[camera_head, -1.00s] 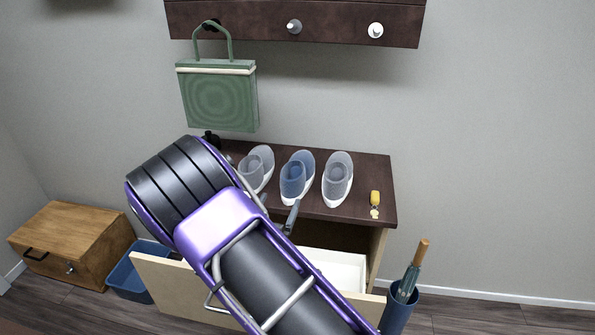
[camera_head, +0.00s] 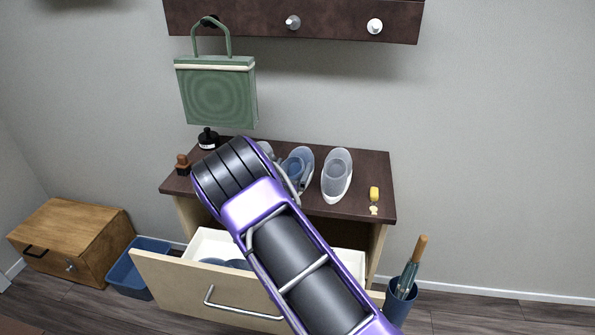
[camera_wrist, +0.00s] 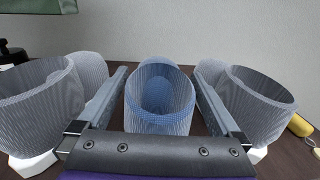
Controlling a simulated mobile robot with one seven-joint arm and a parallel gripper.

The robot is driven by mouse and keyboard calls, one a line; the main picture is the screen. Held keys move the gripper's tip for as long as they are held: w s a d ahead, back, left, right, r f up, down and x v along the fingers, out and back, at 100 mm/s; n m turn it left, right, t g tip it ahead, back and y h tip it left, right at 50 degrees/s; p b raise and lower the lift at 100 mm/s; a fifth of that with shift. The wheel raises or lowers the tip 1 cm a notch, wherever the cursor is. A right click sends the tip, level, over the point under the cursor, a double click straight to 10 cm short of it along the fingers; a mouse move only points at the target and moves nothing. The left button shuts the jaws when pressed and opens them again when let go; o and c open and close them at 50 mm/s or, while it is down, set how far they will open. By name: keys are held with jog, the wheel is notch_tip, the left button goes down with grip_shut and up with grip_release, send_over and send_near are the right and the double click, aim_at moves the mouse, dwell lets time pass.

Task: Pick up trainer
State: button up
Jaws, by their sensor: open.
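Three trainers stand in a row on the dark cabinet top. The middle blue trainer (camera_head: 301,162) is partly behind my arm in the head view. In the wrist view, the blue trainer (camera_wrist: 160,100) stands between the two fingers of my open gripper (camera_wrist: 160,70), with a gap on each side. The left grey trainer (camera_head: 265,148) is mostly hidden by my arm; it also shows in the wrist view (camera_wrist: 38,105), outside the left finger. The right pale grey trainer (camera_head: 337,178) is clear of my arm and also shows in the wrist view (camera_wrist: 258,108), outside the right finger.
The cabinet top (camera_head: 375,170) also holds a yellow-handled item (camera_head: 374,197), a black bottle (camera_head: 207,138) and a brown bottle (camera_head: 183,165). An open drawer (camera_head: 165,278) juts out below.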

jog(key=shift+w+d, duration=0.1)
jog(key=shift+w, duration=0.2)
grip_shut()
jog(key=shift+r, duration=0.1)
